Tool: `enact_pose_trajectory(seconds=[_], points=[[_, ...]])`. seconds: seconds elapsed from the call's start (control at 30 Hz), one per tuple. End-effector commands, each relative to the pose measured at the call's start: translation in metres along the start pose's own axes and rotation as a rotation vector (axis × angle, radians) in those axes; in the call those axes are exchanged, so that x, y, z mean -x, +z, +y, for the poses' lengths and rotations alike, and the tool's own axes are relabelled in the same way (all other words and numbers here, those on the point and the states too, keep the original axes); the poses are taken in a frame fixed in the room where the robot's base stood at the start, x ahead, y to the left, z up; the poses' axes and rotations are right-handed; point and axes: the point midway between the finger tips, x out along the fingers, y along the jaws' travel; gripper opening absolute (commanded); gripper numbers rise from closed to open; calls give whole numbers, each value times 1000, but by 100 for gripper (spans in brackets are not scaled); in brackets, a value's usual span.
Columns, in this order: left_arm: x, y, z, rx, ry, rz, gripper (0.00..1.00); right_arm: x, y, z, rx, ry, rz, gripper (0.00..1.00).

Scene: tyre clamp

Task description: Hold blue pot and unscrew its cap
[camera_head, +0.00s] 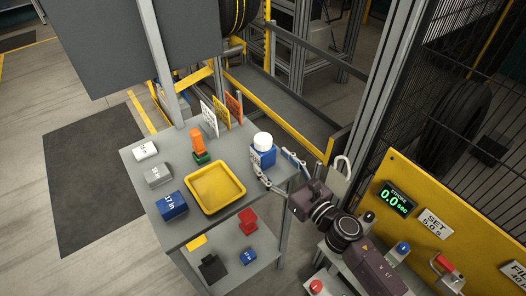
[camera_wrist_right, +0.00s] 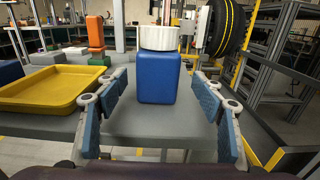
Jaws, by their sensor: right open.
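The blue pot (camera_head: 263,157) with its white cap (camera_head: 263,141) stands upright on the grey table near its right side. In the right wrist view the blue pot (camera_wrist_right: 158,80) is centred, with the white ribbed cap (camera_wrist_right: 158,38) on top. My right gripper (camera_head: 278,168) is open and reaches in from the right. Its blue-padded fingers (camera_wrist_right: 159,85) stand on either side of the pot's line, with gaps on both sides. How far the fingertips reach along the pot is hard to tell. My left gripper is not in view.
A yellow tray (camera_head: 216,188) lies left of the pot. Orange and green blocks (camera_head: 198,142), upright plates (camera_head: 220,114) and white, grey and blue boxes (camera_head: 172,206) stand on the table. A yellow panel (camera_head: 415,200) and mesh fence (camera_head: 470,90) are at the right.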

Motion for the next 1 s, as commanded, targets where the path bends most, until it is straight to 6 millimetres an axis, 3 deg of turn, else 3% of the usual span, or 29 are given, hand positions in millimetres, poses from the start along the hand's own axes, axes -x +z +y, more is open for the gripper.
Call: enact_pose_trajectory(seconds=[0.17,0.3,0.67,1.0], points=[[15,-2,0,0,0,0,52,-25,10,4,-4,-1,-2,62],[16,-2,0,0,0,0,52,-41,7,4,-4,-1,-2,62],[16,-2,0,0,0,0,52,-47,5,3,-4,-1,-1,61],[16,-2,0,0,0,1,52,-47,5,3,-4,-1,-1,24]])
